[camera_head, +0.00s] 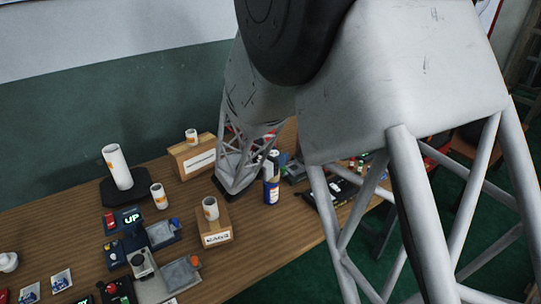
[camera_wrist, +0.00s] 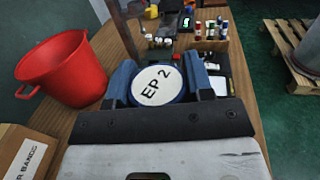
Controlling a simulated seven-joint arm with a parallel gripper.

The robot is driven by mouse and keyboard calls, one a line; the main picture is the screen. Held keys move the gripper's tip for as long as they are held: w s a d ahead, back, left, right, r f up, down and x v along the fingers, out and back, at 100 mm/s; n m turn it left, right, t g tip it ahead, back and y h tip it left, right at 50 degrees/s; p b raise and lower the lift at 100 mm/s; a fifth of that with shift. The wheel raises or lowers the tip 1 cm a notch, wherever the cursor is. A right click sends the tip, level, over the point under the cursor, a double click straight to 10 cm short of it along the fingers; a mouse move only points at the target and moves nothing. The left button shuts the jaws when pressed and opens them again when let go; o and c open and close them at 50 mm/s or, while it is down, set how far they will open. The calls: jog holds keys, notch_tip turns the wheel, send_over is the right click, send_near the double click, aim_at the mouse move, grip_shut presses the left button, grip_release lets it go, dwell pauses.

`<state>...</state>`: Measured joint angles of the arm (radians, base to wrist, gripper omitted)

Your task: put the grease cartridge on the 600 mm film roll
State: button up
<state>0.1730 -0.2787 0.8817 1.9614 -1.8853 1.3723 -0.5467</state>
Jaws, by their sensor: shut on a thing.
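The grease cartridge (camera_wrist: 158,85) shows its round white top marked "EP 2" in the wrist view. My gripper (camera_wrist: 160,90) has its blue fingers on both sides of it and is shut on it. The cartridge's lower part is hidden. I cannot make out my gripper in the head view. A blue cylinder (camera_head: 271,190) stands there beside a lattice; I cannot tell whether it is the same cartridge. On the pallet (camera_wrist: 304,78) at the wrist view's right edge stands a grey cylinder (camera_wrist: 288,38); I cannot tell whether it is the 600 mm film roll.
A red bucket (camera_wrist: 57,69) is left of the cartridge, with a cardboard box (camera_wrist: 25,150) below it. The head view shows white rolls, a tall one (camera_head: 117,166) on a black stand, and control gear on the wooden table (camera_head: 70,205).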

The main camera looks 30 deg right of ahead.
jog(key=shift+w+d+f, duration=0.1)
jog(key=shift+w+d, duration=0.25)
jog(key=shift+w, duration=0.4)
jog(key=shift+w+d+f, duration=0.1)
jog(key=shift+w+d, duration=0.3)
jog(key=shift+w, duration=0.4)
jog(key=shift+w+d+f, duration=0.1)
jog(key=shift+w+d, duration=0.25)
jog(key=shift+w, duration=0.4)
jog(key=shift+f, duration=1.7)
jog(key=shift+f, duration=0.4)
jog(key=o, duration=1)
jog(key=shift+r, duration=0.15)
jog(key=shift+s+a+r, duration=0.1)
jog(key=shift+s+a, duration=0.3)
jog(key=shift+a, duration=1.55)
jog(key=shift+s+a+r, duration=0.1)
jog(key=shift+s+a, duration=0.3)
jog(key=shift+a, duration=1.6)
jog(key=shift+s+a+r, duration=0.1)
jog(key=shift+s+a, duration=0.3)
jog(key=shift+a, duration=1.55)
